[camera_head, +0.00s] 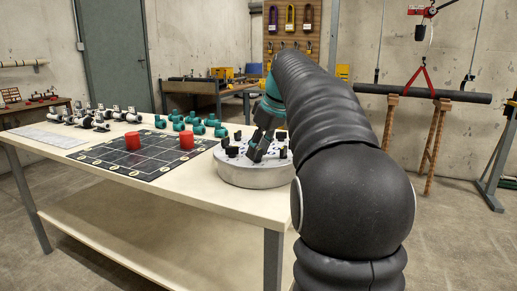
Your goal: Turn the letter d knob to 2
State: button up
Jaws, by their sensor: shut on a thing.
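A round light-grey panel (247,174) with several black knobs sits at the right end of the white table. My gripper (256,152) comes down over the panel from the upper right, its dark fingers among the knobs. It is shut on a knob near the panel's middle, which the fingers mostly hide. I cannot read the letters or numbers at this size, so which knob it is does not show. A black knob (232,152) stands free to the left of the fingers. My arm covers the panel's right side.
A black grid mat (164,144) with two red cylinders (187,139) lies left of the panel. Behind it stand several teal fittings (197,127), with several black-and-white fittings (97,118) farther left. The table's front edge (130,197) is clear.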

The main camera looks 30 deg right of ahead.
jog(key=m, duration=0.2)
jog(key=m+h, duration=0.2)
jog(key=m, duration=0.1)
jog(key=shift+a+f+m, duration=0.1)
jog(key=shift+a+m, duration=0.15)
jog(key=shift+m, duration=0.05)
jog(key=m+h, duration=0.2)
jog(key=m, duration=0.3)
jog(key=shift+a, duration=0.1)
jog(key=m+g, duration=0.1)
jog(key=m, duration=0.2)
jog(key=m+g+h, duration=0.1)
jog(key=m, duration=0.1)
jog(key=shift+w+m+h, duration=0.1)
jog(key=shift+m+h, duration=0.2)
jog(key=shift+m, duration=0.1)
jog(key=shift+m+g+h, duration=0.3)
jog(key=shift+m+g, duration=0.5)
jog(key=shift+m, duration=1.5)
jog(key=o, duration=1.1)
jog(key=shift+o, duration=0.2)
